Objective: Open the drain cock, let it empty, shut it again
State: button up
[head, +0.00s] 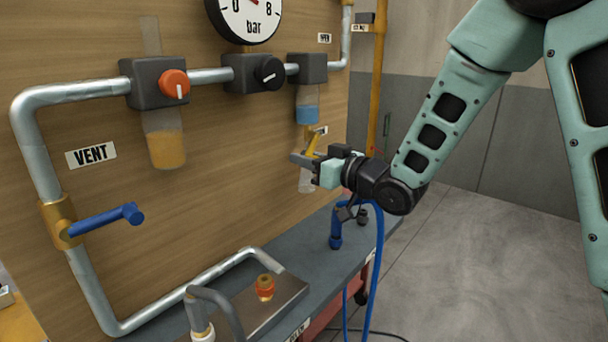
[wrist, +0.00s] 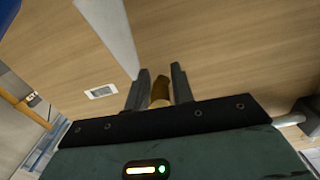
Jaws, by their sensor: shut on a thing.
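The drain cock (head: 311,142) is a small yellow-brass piece under a clear bowl (head: 307,112) with blue liquid in its lower part. My gripper (head: 303,158) is at the cock, its jaws shut on it. In the wrist view the brass end (wrist: 160,91) of the cock shows between the two dark fingers. The jaws hide part of the cock, so I cannot tell whether it is open or shut. A clear, pale vessel (head: 306,183) shows just below the jaws, partly hidden; its contents are too small to tell.
A board (head: 220,150) carries a pipe with an orange knob (head: 174,84), a black knob (head: 270,72), a gauge (head: 245,15) and a blue-handled valve (head: 107,220) by a VENT label. A blue hose (head: 377,250) hangs over the bench edge. The floor at right is clear.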

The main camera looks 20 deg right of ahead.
jog(key=n+b, duration=0.2)
jog(key=w+d+n+b, duration=0.1)
jog(key=n+b, duration=0.2)
jog(key=d+n+b, duration=0.1)
jog(key=n+b, duration=0.1)
jog(key=b, duration=0.1)
jog(key=shift+w+d+f, duration=0.25)
jog(key=shift+w+f, duration=0.1)
jog(key=shift+f, duration=0.05)
jog(key=shift+n, duration=0.4)
jog(key=o, duration=0.8)
jog(key=shift+d, duration=0.1)
jog(key=b+v, duration=0.1)
jog(key=v, duration=1.6)
jog(key=shift+s+b, duration=0.2)
jog(key=shift+b, duration=0.2)
